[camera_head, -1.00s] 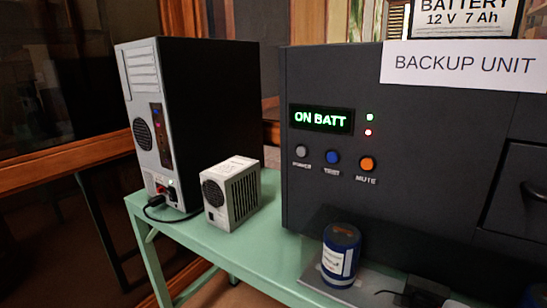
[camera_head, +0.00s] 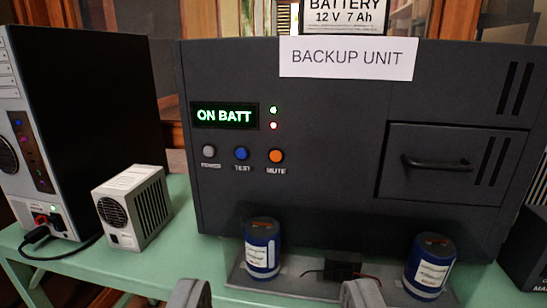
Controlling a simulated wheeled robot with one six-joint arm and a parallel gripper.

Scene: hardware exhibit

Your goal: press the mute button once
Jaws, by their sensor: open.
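The orange mute button (camera_head: 276,156) is on the front of the dark backup unit (camera_head: 330,190), right of the blue test button (camera_head: 241,153) and the grey power button (camera_head: 208,151). A display (camera_head: 224,115) above them reads "ON BATT" in green. A green and a red light (camera_head: 273,118) glow beside it. My gripper (camera_head: 276,296) shows at the bottom edge, its two grey fingers apart with nothing seen between them. It is apart from the button, which is fully in view above it.
Two blue cylinders (camera_head: 262,250) (camera_head: 431,266) stand on a shelf in front of the unit's lower edge. A small grey vented box (camera_head: 132,207) and a computer tower (camera_head: 84,130) stand at left on the green table (camera_head: 178,256). A drawer handle (camera_head: 437,163) juts out at right.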

